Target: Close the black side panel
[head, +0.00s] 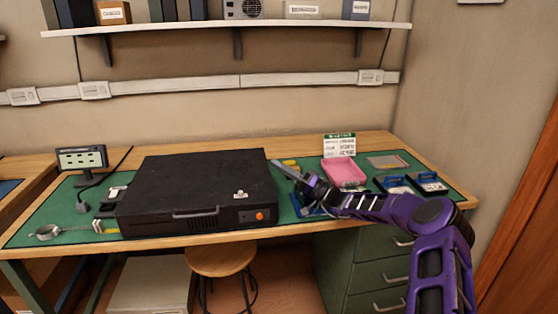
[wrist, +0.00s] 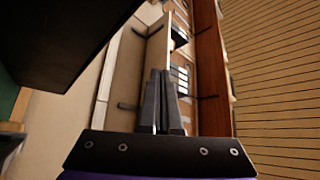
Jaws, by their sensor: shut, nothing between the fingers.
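A black computer case (head: 190,217) lies flat on the green desk mat. Its broad black side panel (head: 205,178) is the upper face and looks flat over the case; I cannot tell whether it is fully closed. A small light-coloured piece sits at the panel's front right. My gripper (head: 275,164) is at the right edge of the case, near its back right corner, with fingers together and empty. I cannot tell whether it touches the panel. In the wrist view the shut fingertips (wrist: 160,74) point away from me, with a dark slab at upper left.
A pink tray (head: 343,171), blue-and-black trays (head: 428,183) and a small sign (head: 339,146) stand right of the case. A small screen (head: 82,158) stands at the left. A wooden stool (head: 220,259) is under the desk. A shelf (head: 225,28) runs above.

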